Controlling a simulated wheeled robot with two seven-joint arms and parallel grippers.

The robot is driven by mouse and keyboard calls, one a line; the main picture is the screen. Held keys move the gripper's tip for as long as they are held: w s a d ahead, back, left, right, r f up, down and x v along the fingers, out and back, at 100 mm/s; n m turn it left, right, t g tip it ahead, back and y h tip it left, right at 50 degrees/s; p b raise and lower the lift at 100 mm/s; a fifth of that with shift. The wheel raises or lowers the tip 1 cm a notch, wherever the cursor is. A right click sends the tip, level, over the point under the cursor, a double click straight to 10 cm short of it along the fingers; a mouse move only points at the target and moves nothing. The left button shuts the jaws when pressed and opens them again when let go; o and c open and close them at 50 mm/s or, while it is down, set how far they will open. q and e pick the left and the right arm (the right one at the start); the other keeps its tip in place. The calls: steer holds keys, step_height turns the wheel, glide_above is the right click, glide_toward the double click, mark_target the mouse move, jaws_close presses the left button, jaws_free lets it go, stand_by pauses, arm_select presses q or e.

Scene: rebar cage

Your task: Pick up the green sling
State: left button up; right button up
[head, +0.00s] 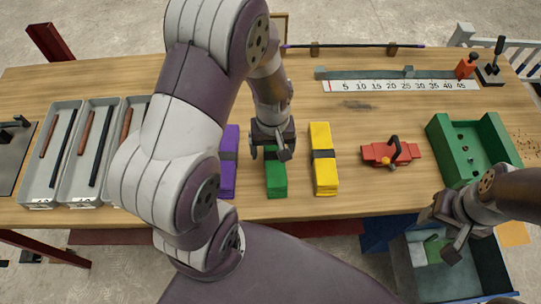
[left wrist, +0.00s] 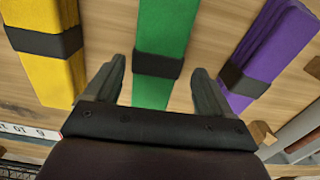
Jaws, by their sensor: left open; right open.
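The green sling (head: 276,180) is a folded bundle with a dark band, lying on the wooden table between the purple and yellow slings. My left gripper (head: 272,152) is over its far end and partly hides it. In the left wrist view the green sling (left wrist: 164,50) runs between the two spread fingers of my left gripper (left wrist: 157,92), with a gap on each side. The fingers are open and hold nothing. My right gripper (head: 445,233) is open and empty at the right, in front of the table edge and over a blue bin.
The purple sling (head: 229,178) and yellow sling (head: 324,170) lie close on either side. A red clamp-like tool (head: 378,153) and a green tray (head: 440,130) are to the right. Grey trays with bars (head: 67,187) stand at left. A ruler strip (head: 400,86) lies behind.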

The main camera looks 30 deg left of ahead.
arm_select(q)
steer(key=shift+s+d+f, duration=0.1)
steer(key=shift+d+f, duration=0.1)
steer(key=shift+f, duration=0.3)
steer(key=shift+s+d+f, duration=0.1)
steer(key=shift+d+f, duration=0.1)
steer(key=shift+f, duration=0.3)
steer(key=shift+s+d, duration=0.15)
steer(key=shift+d, duration=0.15)
steer(key=shift+a, duration=0.2)
steer(key=shift+c, duration=0.7)
steer(key=shift+w+a+f, duration=0.15)
steer(key=shift+w, duration=0.05)
steer(key=c, duration=1.3)
steer(key=shift+s, duration=0.1)
steer(key=shift+r, duration=0.25)
